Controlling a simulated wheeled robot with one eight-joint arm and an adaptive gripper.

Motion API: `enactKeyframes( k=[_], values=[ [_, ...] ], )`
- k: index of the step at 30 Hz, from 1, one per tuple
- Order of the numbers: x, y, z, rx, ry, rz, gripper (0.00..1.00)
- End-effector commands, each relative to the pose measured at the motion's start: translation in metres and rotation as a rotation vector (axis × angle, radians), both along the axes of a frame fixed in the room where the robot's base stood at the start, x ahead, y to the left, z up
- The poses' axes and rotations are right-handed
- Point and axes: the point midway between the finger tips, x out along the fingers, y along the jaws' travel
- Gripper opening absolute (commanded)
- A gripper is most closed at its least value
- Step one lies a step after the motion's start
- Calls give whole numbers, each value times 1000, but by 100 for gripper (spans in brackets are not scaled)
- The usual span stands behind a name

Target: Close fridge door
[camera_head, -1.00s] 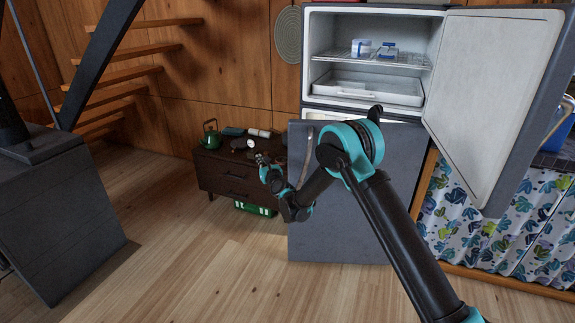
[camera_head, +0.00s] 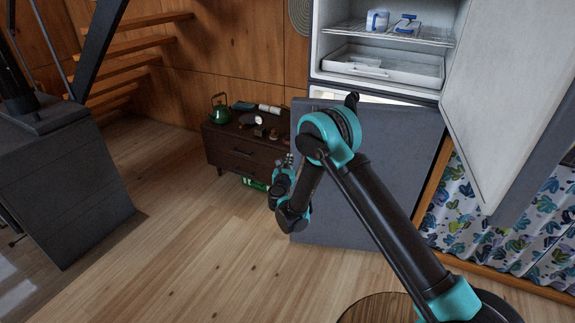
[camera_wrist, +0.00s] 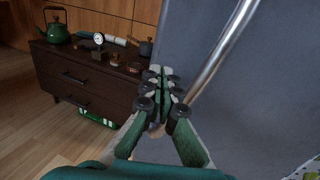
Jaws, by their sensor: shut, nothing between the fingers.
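The grey fridge stands at the right in the head view. Its upper door (camera_head: 510,90) is swung wide open to the right, showing the white upper compartment (camera_head: 385,50). Its lower door (camera_head: 390,140) seems slightly ajar, with a pale strip showing above its top edge. In the wrist view the lower door (camera_wrist: 265,90) fills the right side, with its curved metal handle (camera_wrist: 218,57) close to the right of my gripper (camera_wrist: 160,75). My gripper is shut and empty, and also shows small at the lower door's left edge in the head view (camera_head: 288,160). Contact with the handle cannot be told.
A low dark dresser (camera_head: 240,145) with a green kettle (camera_head: 220,107) and small items stands left of the fridge. A green crate (camera_head: 255,184) lies under it. A patterned curtain (camera_head: 480,215) is at right. A dark block (camera_head: 65,180) is at left. Wooden floor (camera_head: 200,250) is clear.

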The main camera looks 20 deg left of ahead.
Motion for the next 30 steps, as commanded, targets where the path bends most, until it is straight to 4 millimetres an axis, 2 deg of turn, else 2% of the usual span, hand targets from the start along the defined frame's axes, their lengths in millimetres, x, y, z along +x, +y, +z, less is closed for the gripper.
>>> enactKeyframes(
  k=[1,6,12,18,30],
  values=[
    [11,2,0,0,0,-2,0],
    [42,9,0,0,0,-1,0],
    [65,15,0,0,-1,0,0],
    [74,17,0,0,-1,1,0],
    [74,18,0,0,-1,1,0]
  ],
)
